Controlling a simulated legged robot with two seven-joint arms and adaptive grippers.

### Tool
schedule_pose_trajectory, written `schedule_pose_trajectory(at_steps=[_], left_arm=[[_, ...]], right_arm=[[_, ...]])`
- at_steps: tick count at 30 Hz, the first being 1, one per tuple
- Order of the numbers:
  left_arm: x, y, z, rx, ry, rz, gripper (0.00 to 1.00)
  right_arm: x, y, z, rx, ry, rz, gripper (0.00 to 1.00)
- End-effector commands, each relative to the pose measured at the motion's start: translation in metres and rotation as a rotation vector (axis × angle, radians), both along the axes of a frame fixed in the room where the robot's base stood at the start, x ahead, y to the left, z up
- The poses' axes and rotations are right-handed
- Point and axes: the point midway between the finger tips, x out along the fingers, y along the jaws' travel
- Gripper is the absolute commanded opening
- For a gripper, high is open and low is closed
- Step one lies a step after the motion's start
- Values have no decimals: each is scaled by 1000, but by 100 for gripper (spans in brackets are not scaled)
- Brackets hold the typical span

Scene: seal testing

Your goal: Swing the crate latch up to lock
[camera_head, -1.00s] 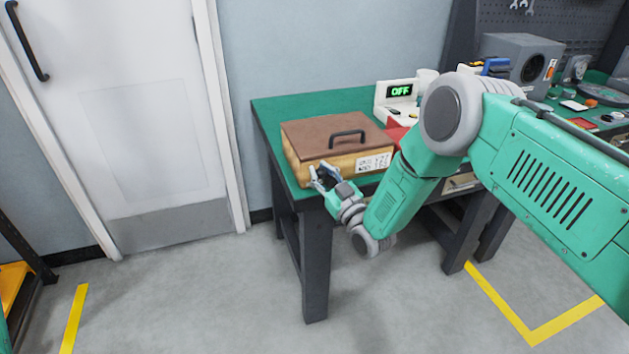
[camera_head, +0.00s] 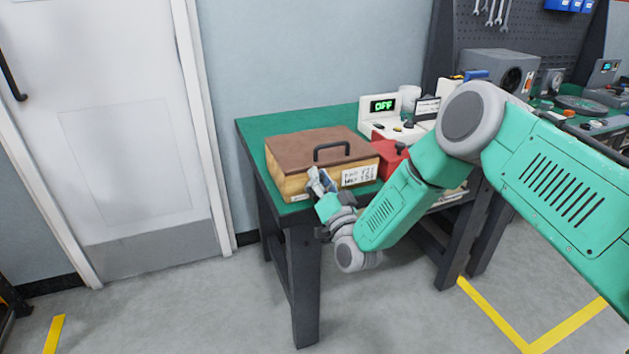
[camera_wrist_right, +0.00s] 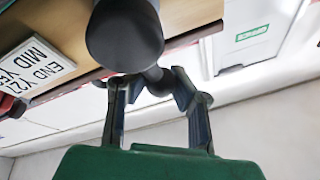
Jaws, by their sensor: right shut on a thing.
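The crate (camera_head: 318,147) is a light wooden box with a brown lid and a black top handle, standing closed near the left end of the green-topped table. My right gripper (camera_head: 318,180) is at the crate's front face, just left of its white label (camera_head: 358,174). In the right wrist view, a dark latch (camera_wrist_right: 124,38) with a round base and a small knob sits against the crate front. My right gripper's fingers (camera_wrist_right: 153,84) are around the knob end, shut on it. The head view hides the latch behind the gripper. My left gripper is not in view.
The green table (camera_head: 258,140) also carries a red block (camera_head: 390,160) right of the crate and a white device (camera_head: 381,122) reading OFF. A grey speaker-like box (camera_head: 500,78) stands farther right. Floor in front and left is clear, with a white door (camera_head: 130,130) beyond.

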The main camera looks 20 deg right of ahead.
Motion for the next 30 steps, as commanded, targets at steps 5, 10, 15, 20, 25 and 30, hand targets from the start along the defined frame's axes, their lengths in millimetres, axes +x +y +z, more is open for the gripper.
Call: schedule_pose_trajectory(at_steps=[5, 10, 15, 20, 25, 30], left_arm=[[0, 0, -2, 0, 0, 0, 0], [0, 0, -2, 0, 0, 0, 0], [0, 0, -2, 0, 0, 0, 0], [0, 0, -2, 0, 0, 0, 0], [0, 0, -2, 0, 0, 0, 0], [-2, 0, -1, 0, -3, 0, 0]], right_arm=[[-4, -4, -11, 24, 25, -3, 0], [-4, -3, -11, 30, 25, -2, 0], [-4, -3, -11, 29, 26, -2, 0], [-4, -2, -11, 27, 25, 0, 44], [-3, -1, -7, 29, 16, 0, 44], [-3, 0, -5, 30, 12, 1, 44]])
